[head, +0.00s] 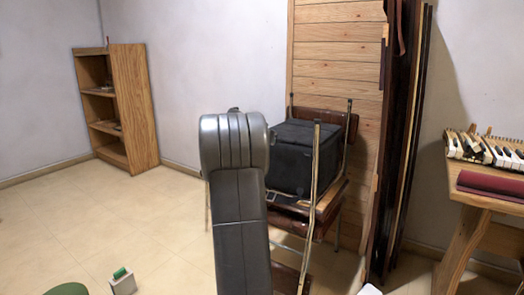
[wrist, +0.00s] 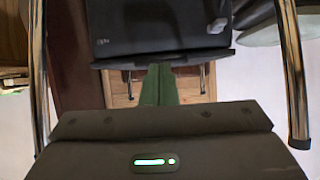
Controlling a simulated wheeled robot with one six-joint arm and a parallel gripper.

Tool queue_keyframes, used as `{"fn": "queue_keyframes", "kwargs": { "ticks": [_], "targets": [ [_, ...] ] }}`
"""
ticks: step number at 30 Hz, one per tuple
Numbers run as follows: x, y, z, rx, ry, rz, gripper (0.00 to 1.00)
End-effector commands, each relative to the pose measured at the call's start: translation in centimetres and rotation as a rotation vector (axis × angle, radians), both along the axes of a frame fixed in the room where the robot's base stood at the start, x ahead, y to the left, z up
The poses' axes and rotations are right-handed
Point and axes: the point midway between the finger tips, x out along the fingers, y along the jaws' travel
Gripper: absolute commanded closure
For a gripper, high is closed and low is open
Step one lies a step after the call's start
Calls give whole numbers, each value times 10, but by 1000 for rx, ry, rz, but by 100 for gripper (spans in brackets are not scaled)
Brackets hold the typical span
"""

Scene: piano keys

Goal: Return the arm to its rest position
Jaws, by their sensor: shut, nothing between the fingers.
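My arm, dark grey and padded-looking, stands upright in the middle of the head view, and my gripper does not show there. In the wrist view my gripper (wrist: 160,72) has its two green fingers together, with nothing seen between them. The fingers point toward a black boxy case (wrist: 150,28), which fills the top of that view. In the head view this black case (head: 292,155) sits on a chair (head: 328,207) behind and right of my arm. I cannot tell how far the fingertips are from the case or the chair.
Chrome chair tubes rise at the left (wrist: 38,70) and right (wrist: 293,75) of the wrist view. Wooden panels (head: 335,60) lean behind the chair. A table (head: 480,205) with piano keys (head: 490,150) stands at right, a bookshelf (head: 135,105) at far left. The floor (head: 110,215) at left is mostly clear.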

Motion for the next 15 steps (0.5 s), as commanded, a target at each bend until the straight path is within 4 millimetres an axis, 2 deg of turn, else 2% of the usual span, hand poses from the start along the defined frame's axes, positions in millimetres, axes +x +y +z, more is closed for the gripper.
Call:
{"fn": "queue_keyframes", "kwargs": {
  "ticks": [6,15],
  "targets": [
    [-23,16,-16,-1,1,2,100],
    [-33,23,-21,0,-2,0,100]
  ]
}}
